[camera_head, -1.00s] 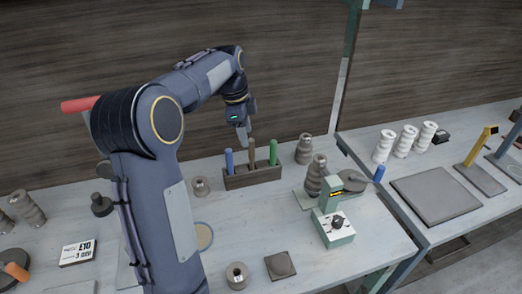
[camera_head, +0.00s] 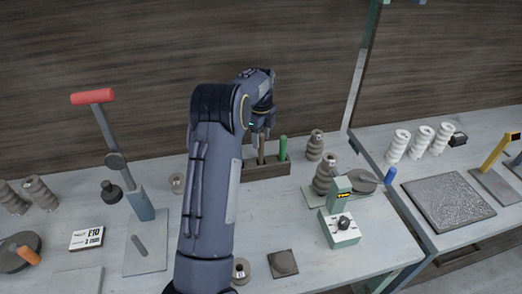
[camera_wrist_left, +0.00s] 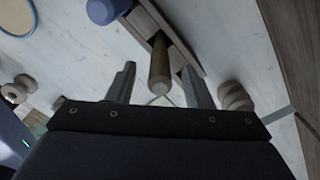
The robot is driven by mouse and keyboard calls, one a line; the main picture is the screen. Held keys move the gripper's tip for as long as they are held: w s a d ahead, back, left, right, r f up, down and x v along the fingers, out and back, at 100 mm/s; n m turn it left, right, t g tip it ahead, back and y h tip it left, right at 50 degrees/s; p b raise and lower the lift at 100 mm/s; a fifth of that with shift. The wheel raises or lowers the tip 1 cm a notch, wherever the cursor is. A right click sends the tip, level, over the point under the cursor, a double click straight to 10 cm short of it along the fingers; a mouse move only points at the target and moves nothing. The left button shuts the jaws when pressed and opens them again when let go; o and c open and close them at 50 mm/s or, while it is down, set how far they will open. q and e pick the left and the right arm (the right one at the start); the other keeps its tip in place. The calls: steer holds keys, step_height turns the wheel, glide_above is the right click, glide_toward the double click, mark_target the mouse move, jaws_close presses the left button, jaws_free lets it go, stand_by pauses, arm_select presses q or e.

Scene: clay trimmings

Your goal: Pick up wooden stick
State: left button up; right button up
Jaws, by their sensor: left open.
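The wooden stick (camera_head: 261,150) is brown and stands upright in a dark wooden holder (camera_head: 270,171), beside a green stick (camera_head: 283,148). My left gripper (camera_head: 262,130) is just above the wooden stick, pointing down. In the left wrist view the wooden stick (camera_wrist_left: 159,62) lies between the two fingers of the open left gripper (camera_wrist_left: 160,84), with gaps on both sides. A blue stick (camera_wrist_left: 107,9) stands in the holder to its left; my arm hides it in the head view. My right gripper is not in view.
A green scale-like device (camera_head: 339,226) and dark spools (camera_head: 325,174) stand right of the holder. A red-handled press (camera_head: 116,160) and a price sign (camera_head: 86,238) are on the left. A dark square tile (camera_head: 282,263) lies in front.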

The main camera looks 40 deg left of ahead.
arm_select(q)
steer(key=shift+f, duration=0.35)
jaws_close()
steer(key=shift+r, duration=0.1)
